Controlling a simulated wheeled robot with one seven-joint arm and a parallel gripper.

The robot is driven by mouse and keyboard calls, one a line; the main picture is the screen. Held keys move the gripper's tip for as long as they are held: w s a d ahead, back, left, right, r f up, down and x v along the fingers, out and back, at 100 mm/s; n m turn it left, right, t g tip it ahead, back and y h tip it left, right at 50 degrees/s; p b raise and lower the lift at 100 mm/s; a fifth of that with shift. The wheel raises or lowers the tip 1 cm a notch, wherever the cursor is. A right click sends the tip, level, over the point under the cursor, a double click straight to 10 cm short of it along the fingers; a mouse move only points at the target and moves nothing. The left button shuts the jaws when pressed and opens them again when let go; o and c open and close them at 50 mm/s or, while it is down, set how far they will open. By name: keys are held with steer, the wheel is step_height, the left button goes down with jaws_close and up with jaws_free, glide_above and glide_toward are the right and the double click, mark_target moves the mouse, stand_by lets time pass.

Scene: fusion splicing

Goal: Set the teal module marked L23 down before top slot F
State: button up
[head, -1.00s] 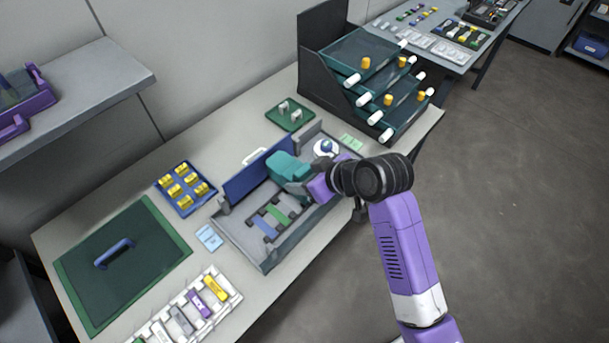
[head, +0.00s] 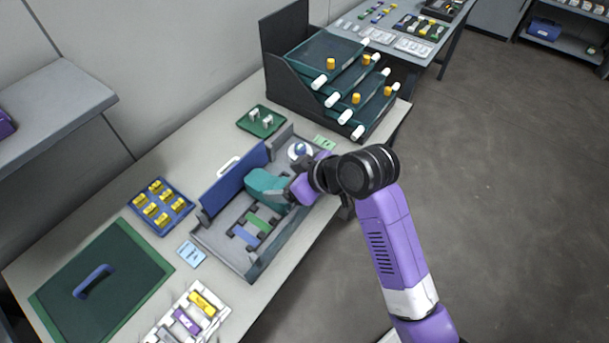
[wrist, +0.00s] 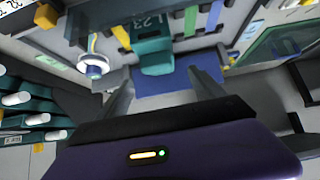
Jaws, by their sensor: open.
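The teal module marked L23 (wrist: 152,45) shows in the wrist view, with its label on the upper part. In the head view a teal block (head: 266,187), which looks like this module, sits in the grey open-topped tray (head: 250,268) beside my gripper (head: 291,190). In the wrist view my gripper (wrist: 160,72) is open, with one dark finger on each side of the module's near end. I cannot tell whether the fingers touch it. No slot letter F is readable, and my gripper and wrist hide part of the tray.
A blue panel (head: 232,184) with a white handle stands along the tray's back. A round white piece (head: 299,150) lies at the tray's far end. A dark rack with sloping teal trays (head: 325,62) stands behind. A blue tray of yellow pieces (head: 160,205) lies left.

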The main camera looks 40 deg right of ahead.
steer(key=v, duration=0.9)
steer(key=shift+s+r, duration=0.2)
steer(key=shift+r, duration=0.05)
steer(key=s+a+f+m+t+h, duration=0.35)
steer(key=s+f, duration=0.45)
steer(key=s, duration=0.3)
steer(key=s+r+t, duration=0.1)
steer(key=s+r, duration=0.2)
steer(key=s, duration=0.4)
steer(key=s+r+t, duration=0.1)
steer(key=s+r, duration=0.2)
steer(key=s, duration=0.5)
steer(key=shift+a+r+y, duration=0.3)
steer(key=shift+y, duration=0.05)
steer(key=shift+s+r+t, duration=0.15)
steer(key=shift+r+t, duration=0.1)
steer(key=shift+t, duration=0.1)
steer(key=c, duration=0.3)
steer(key=shift+s+r, duration=0.1)
steer(key=c, duration=0.4)
